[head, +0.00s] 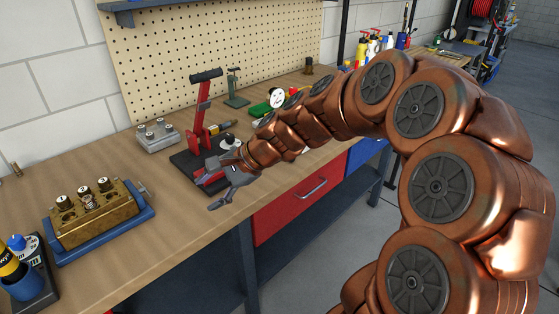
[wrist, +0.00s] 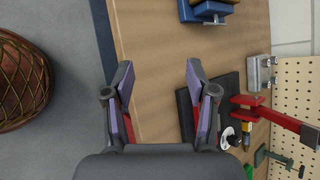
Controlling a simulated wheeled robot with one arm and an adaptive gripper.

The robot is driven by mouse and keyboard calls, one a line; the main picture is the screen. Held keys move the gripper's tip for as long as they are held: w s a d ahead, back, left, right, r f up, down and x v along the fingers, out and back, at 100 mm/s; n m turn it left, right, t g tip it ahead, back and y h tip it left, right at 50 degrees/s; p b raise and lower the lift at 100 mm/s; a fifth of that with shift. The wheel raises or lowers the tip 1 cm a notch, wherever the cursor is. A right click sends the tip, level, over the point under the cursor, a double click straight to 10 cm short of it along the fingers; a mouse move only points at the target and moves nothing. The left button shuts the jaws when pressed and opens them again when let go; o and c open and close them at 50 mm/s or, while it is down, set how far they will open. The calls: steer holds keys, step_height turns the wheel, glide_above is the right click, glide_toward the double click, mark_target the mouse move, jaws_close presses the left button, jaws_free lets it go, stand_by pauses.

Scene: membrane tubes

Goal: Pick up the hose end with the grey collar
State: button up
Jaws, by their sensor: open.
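I cannot make out a hose end with a grey collar in either view. My gripper (head: 212,191) is open and empty above the front part of the wooden bench, close to a red hand press (head: 203,105) on a black base. In the wrist view the two fingers of my gripper (wrist: 159,73) stand wide apart over bare bench top near its front edge. The press (wrist: 284,119) shows to their right, and the right finger partly hides its black base.
The bench front between tray and gripper is clear. A pegboard (head: 215,50) backs the bench.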

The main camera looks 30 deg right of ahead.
steer(key=w+d+f+m+t+b, duration=0.3)
steer(key=w+d+m+t, duration=0.2)
steer(key=w+d+m, duration=0.7)
steer(key=d+f+m+t+h, duration=0.1)
steer(key=d+m, duration=0.1)
steer(key=d, duration=0.4)
steer(key=d+f+m+t+h+b, duration=0.1)
steer(key=d+f+m+h, duration=0.1)
steer(key=d, duration=0.5)
steer(key=w+d+f+m+h+b, duration=0.1)
steer(key=d+f+m, duration=0.1)
steer(key=d, duration=0.4)
steer(key=shift+d+f+t+h, duration=0.25)
steer(key=shift+d+t+h, duration=0.05)
steer(key=shift+d+t, duration=0.1)
steer(key=shift+w+d+f, duration=0.15)
steer(key=shift+d, duration=0.1)
steer(key=shift+x, duration=3.7)
steer(key=shift+a, duration=0.1)
jaws_close()
